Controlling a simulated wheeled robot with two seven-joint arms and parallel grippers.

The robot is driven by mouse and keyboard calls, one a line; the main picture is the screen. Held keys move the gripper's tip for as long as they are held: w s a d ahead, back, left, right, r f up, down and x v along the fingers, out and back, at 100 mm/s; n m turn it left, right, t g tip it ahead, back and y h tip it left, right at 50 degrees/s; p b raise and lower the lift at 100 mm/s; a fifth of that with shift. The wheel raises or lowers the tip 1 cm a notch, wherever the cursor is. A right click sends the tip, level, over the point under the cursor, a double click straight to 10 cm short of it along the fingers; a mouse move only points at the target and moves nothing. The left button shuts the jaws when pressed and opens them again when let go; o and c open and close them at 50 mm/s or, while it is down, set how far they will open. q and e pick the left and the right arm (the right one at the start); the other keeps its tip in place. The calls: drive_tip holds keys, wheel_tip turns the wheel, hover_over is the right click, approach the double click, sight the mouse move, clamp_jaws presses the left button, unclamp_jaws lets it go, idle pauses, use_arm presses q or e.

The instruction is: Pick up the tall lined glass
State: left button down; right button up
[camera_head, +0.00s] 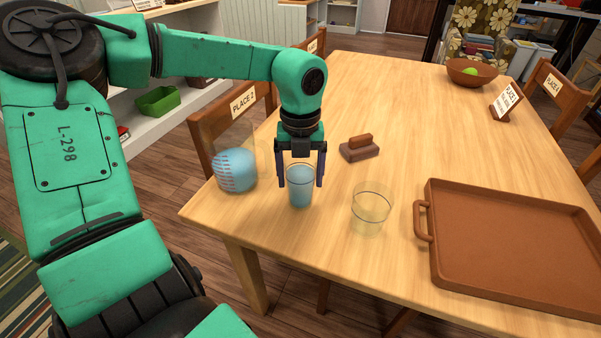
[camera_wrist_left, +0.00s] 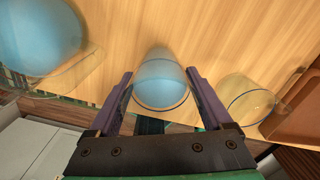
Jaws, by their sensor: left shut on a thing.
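A tall, narrow clear glass (camera_head: 300,194) with pale blue in it and a line near its rim is near the table's front left edge. It looks upright and on or very close to the tabletop. My left gripper (camera_head: 301,183) points down from above and is shut on this glass, one dark finger on each side. The left wrist view shows the glass (camera_wrist_left: 161,82) between the fingers (camera_wrist_left: 160,100). A shorter, wider glass (camera_head: 370,212) with a dark line and a yellowish tint stands apart to the right. My right gripper is not in view.
A blue ball with red stitching (camera_head: 235,171) is left of the held glass, with something clear around or behind it. A brown block with a handle (camera_head: 360,151) lies behind. A brown tray (camera_head: 520,250) fills the right. A bowl (camera_head: 471,73) stands far back. The table's middle is clear.

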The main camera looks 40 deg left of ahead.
use_arm(q)
drive_tip(key=shift+r, duration=0.15)
wheel_tip(320, 180, up, 20)
drive_tip(key=p, duration=0.2)
drive_tip(key=shift+p, duration=0.4)
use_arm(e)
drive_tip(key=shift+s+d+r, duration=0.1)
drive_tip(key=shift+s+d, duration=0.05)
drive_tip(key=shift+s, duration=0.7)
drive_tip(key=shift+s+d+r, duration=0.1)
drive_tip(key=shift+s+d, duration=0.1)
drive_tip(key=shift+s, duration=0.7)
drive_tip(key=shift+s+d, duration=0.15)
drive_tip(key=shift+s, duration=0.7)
use_arm(q)
drive_tip(key=c, duration=0.6)
unclamp_jaws()
clamp_jaws()
